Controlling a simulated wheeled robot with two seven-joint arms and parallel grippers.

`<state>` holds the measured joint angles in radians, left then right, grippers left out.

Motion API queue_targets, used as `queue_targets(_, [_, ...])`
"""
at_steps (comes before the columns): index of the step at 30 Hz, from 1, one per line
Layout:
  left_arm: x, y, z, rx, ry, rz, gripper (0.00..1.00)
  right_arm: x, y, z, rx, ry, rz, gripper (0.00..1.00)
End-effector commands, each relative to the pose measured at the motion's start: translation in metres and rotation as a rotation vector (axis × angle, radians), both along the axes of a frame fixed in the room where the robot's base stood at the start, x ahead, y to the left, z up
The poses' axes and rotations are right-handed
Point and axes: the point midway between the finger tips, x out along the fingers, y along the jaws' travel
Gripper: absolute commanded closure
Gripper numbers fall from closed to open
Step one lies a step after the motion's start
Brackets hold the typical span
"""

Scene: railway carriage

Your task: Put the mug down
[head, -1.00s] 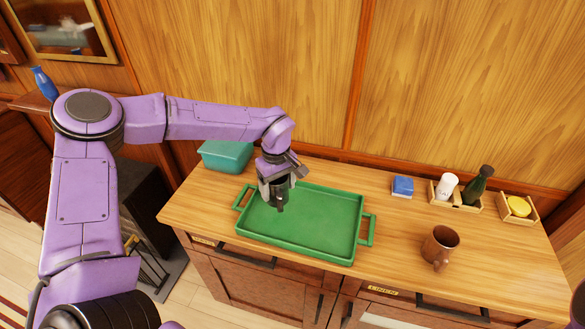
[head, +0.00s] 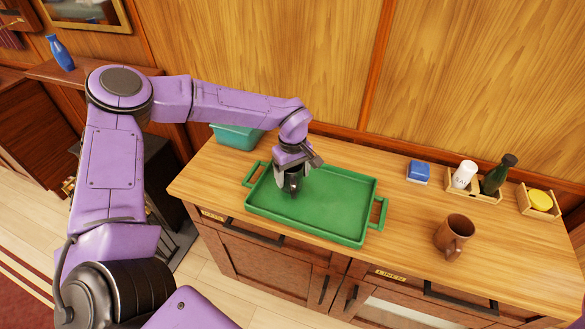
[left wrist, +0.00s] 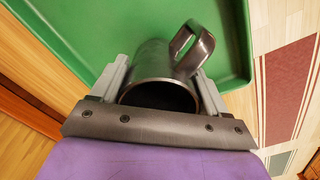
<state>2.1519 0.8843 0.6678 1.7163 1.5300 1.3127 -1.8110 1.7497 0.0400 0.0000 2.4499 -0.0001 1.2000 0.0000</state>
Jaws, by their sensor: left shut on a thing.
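My left gripper (head: 292,175) is shut on a dark grey metal mug (left wrist: 155,80). In the head view the mug is mostly hidden by the gripper and shows as a dark shape over the left part of the green tray (head: 340,232). In the left wrist view the mug sits between both fingers, its open rim towards the camera and its handle at the upper right. The green tray (left wrist: 85,25) lies behind it. I cannot tell whether the mug touches the tray floor. My right gripper is not in view.
A brown mug (head: 455,234) stands on the wooden counter (head: 405,260) right of the tray. Behind are a blue block (head: 418,172), a crate with a white shaker (head: 463,176) and green bottle (head: 497,176), and a yellow item (head: 540,200). A teal bin (head: 235,137) stands back left.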

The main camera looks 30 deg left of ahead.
Motion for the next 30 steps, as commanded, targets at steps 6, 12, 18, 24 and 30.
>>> queue_targets(6, [0.001,0.000,-0.012,0.000,-0.001,-0.001,0.66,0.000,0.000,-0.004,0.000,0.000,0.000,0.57])
queue_targets(12, [0.001,0.000,-0.012,0.000,-0.002,-0.001,0.66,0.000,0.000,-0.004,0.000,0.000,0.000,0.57])
queue_targets(18, [0.001,0.000,-0.013,0.000,-0.001,-0.001,0.66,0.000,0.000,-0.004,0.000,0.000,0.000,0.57])
queue_targets(24, [0.001,0.000,-0.015,0.000,-0.002,-0.001,0.66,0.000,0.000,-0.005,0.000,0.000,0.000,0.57])
queue_targets(30, [0.001,0.000,-0.017,0.000,-0.002,-0.001,0.02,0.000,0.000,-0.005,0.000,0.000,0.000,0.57])
